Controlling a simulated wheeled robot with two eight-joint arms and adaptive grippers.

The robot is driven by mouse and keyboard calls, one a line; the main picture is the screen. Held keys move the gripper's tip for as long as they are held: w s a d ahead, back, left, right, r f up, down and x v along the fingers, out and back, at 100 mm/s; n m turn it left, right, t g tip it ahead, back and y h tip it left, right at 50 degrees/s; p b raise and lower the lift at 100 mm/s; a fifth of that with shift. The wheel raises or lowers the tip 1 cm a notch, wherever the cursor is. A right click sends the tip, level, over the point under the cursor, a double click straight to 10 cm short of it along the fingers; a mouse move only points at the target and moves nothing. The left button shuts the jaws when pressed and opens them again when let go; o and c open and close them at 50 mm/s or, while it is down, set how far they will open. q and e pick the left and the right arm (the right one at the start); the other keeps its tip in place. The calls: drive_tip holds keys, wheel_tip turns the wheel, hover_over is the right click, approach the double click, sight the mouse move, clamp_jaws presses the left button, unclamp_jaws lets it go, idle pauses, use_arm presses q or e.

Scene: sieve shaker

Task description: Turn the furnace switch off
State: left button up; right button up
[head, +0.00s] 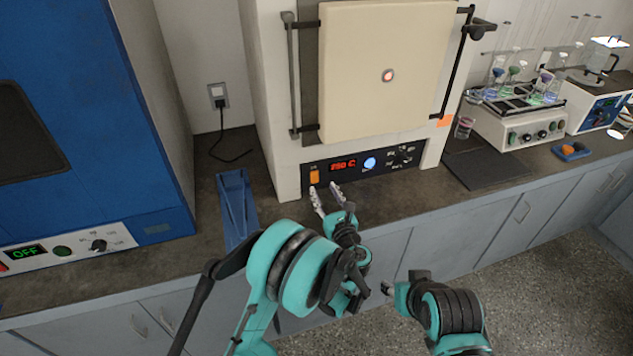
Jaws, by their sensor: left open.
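The furnace (272,100) is a cream-coloured box with a closed door (365,60) and stands on the dark counter. Its black control panel has an orange switch (314,176) at the left end, a red display (343,164) that appears to read 250 C, and a blue round button (370,163). My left gripper (326,188) is open and empty, with its fingertips just below and near the switch; I cannot tell whether they touch the panel. My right gripper (388,290) is low in front of the cabinets, partly hidden, and its jaws are too small to judge.
A blue oven (90,90) with a green OFF display stands at the left. A blue holder (236,205) lies on the counter beside my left arm. A shaker with flasks (520,125) and a dark mat (485,168) are at the right. The counter front is mostly clear.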

sight(315, 172)
use_arm(q)
drive_tip(key=b+x, duration=0.1)
drive_tip(key=x, duration=0.5)
drive_tip(key=shift+w+f+b, duration=0.1)
drive_tip(key=shift+w+b, duration=0.1)
drive_tip(key=shift+b, duration=0.2)
drive_tip(key=shift+w+a, duration=0.25)
drive_tip(key=shift+w, duration=0.3)
clamp_jaws()
